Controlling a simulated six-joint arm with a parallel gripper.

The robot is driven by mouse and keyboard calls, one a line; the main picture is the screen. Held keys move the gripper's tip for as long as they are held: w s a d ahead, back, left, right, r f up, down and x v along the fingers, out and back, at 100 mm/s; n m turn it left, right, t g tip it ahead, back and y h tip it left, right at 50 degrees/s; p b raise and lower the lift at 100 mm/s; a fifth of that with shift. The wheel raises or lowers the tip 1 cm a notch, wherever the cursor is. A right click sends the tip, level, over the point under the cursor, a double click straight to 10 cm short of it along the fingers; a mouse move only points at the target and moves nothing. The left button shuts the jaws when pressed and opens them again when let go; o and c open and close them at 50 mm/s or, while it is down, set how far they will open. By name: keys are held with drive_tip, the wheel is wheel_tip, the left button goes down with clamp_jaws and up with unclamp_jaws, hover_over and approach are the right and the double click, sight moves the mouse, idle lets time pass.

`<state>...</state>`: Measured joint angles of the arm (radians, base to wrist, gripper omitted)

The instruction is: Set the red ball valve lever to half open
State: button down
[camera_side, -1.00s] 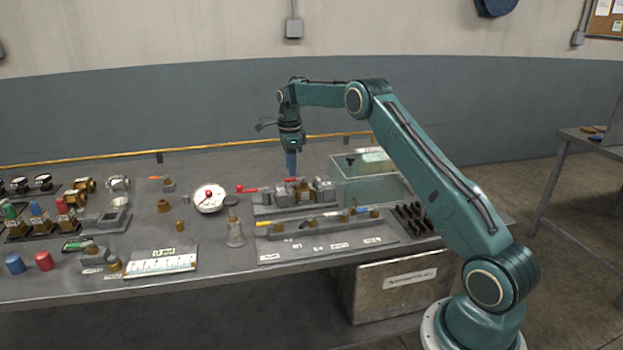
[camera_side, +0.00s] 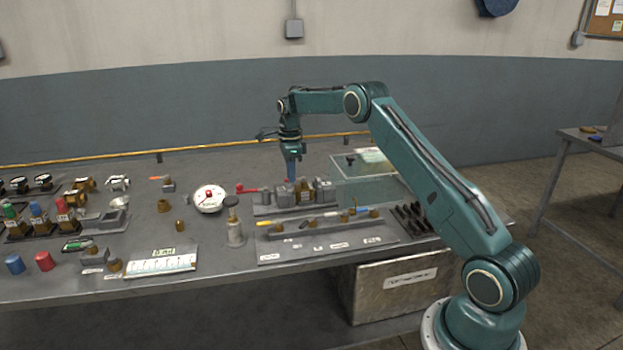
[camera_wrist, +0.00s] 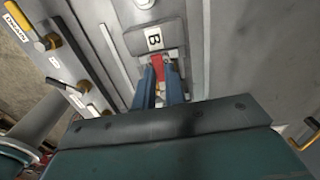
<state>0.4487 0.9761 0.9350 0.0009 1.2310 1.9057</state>
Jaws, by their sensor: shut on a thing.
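The red ball valve lever (camera_wrist: 157,72) shows in the wrist view between my two blue fingers, beside a grey block labelled B (camera_wrist: 154,39). My gripper (camera_side: 291,179) points straight down over the valve fixture (camera_side: 265,209) in the side view and is shut on the red lever. In the side view the fingers and the grey blocks hide most of the lever, so its exact angle cannot be told. Another red-ended piece (camera_side: 246,188) sticks out at the left of the fixture.
A front panel (camera_side: 290,257) carries several small valves with coloured handles. A clear box (camera_side: 362,190) stands behind to the right, and a dark slotted rack (camera_side: 413,220) lies at the right.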

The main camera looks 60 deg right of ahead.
drive_tip(key=shift+s+a+n, duration=0.1)
drive_tip(key=shift+n, duration=0.4)
drive_tip(key=n, duration=0.1)
drive_tip(key=s+n, duration=0.1)
drive_tip(key=n, duration=0.1)
drive_tip(key=shift+a, duration=0.3)
drive_tip(key=shift+s+a+n, duration=0.1)
drive_tip(key=shift+s+n, duration=0.25)
drive_tip(key=shift+n, duration=0.85)
drive_tip(key=shift+s+a+n, duration=0.1)
drive_tip(key=shift+s+n, duration=0.2)
drive_tip(key=shift+n, duration=0.9)
drive_tip(key=c, duration=1.5)
unclamp_jaws()
drive_tip(key=shift+o, duration=0.2)
